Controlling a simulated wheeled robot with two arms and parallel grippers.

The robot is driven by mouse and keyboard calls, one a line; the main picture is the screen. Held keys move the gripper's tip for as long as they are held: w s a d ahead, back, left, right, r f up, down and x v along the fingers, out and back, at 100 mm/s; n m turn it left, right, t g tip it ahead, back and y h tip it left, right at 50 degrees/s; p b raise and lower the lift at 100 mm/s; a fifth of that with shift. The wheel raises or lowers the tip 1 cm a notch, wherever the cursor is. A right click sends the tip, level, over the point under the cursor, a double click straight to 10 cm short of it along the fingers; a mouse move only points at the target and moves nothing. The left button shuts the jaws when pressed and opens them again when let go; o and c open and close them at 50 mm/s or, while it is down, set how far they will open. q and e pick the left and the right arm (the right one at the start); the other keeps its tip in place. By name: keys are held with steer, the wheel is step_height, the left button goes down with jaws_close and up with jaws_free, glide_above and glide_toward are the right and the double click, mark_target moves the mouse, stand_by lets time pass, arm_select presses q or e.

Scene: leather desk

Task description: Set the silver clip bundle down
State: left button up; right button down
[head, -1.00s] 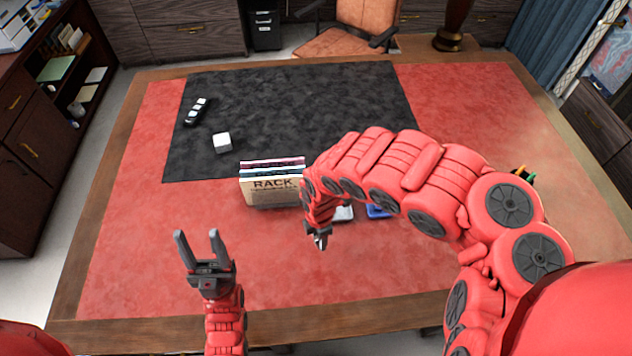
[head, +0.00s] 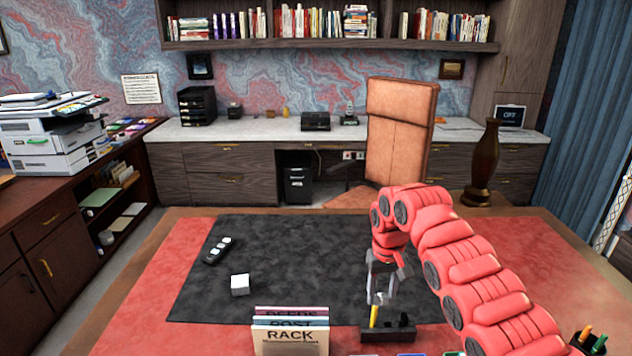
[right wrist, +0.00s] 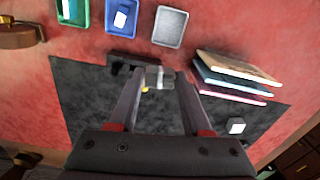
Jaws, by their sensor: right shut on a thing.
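My right gripper (head: 380,298) points down over the desk, right of the rack. In the right wrist view its fingers (right wrist: 158,85) are shut on a small silver piece, the silver clip bundle (right wrist: 158,76). It is partly hidden by the fingers in the head view. A yellow item (head: 373,316) shows close under the fingers. I cannot tell whether the bundle touches the holder. My left gripper is out of view.
The rack of folders (head: 290,335) stands left of the gripper. Green (right wrist: 72,12), blue (right wrist: 122,15) and grey (right wrist: 170,27) trays lie on the near side. A white cube (head: 240,284) and a black strip with white pieces (head: 219,250) sit on the dark mat (head: 300,265), otherwise largely clear.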

steer(key=shift+d+r+m, duration=0.7)
steer(key=shift+d, duration=0.25)
steer(key=shift+a, duration=0.1)
